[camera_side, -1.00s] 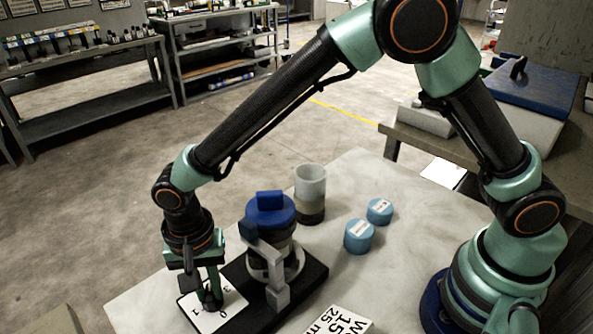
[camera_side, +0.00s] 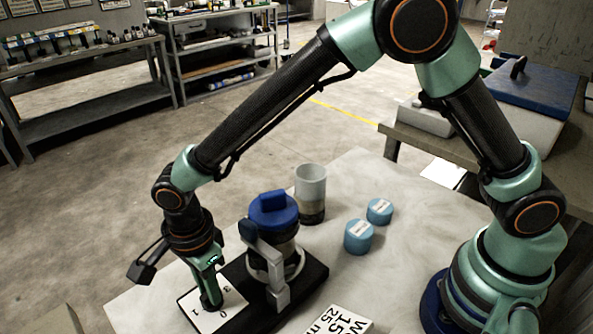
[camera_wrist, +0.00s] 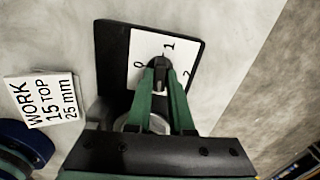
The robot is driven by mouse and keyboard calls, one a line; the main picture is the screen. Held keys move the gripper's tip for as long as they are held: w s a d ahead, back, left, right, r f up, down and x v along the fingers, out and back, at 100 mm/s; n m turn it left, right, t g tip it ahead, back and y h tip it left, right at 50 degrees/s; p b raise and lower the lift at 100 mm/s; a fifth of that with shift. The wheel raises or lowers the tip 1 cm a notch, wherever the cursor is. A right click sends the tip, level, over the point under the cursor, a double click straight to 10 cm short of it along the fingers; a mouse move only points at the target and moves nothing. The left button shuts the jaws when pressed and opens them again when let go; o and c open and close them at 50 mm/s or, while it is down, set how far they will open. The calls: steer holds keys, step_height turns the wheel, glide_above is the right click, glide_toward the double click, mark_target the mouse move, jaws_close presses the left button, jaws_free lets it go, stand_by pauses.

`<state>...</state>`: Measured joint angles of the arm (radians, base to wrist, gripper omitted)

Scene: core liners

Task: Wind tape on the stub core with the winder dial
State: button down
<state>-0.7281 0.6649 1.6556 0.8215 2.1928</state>
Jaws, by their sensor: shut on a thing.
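My gripper (camera_side: 210,299) points down at the white dial plate (camera_side: 192,310), which has numbers on it. In the wrist view its fingers (camera_wrist: 160,75) are closed on the small dark dial knob (camera_wrist: 158,68), between the printed digits; the exact setting cannot be told. The winder's black base (camera_side: 313,279) carries the plate and, beside it, an upright grey holder (camera_side: 276,283). A cylinder topped by a blue cap with a raised grip (camera_side: 272,211) stands in the holder. I cannot tell how much tape is on it.
A tube (camera_side: 311,186), pale above and dark below, stands behind the winder. Two small blue labelled caps (camera_side: 358,237) (camera_side: 379,211) sit to its right. A printed work card (camera_side: 338,322) lies at the front; it also shows in the wrist view (camera_wrist: 42,98). The table between is clear.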

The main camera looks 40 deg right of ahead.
steer(key=shift+m, duration=0.6)
steer(key=c, duration=0.8)
jaws_free()
step_height(320, 180, up, 12)
steer(key=shift+r, duration=0.15)
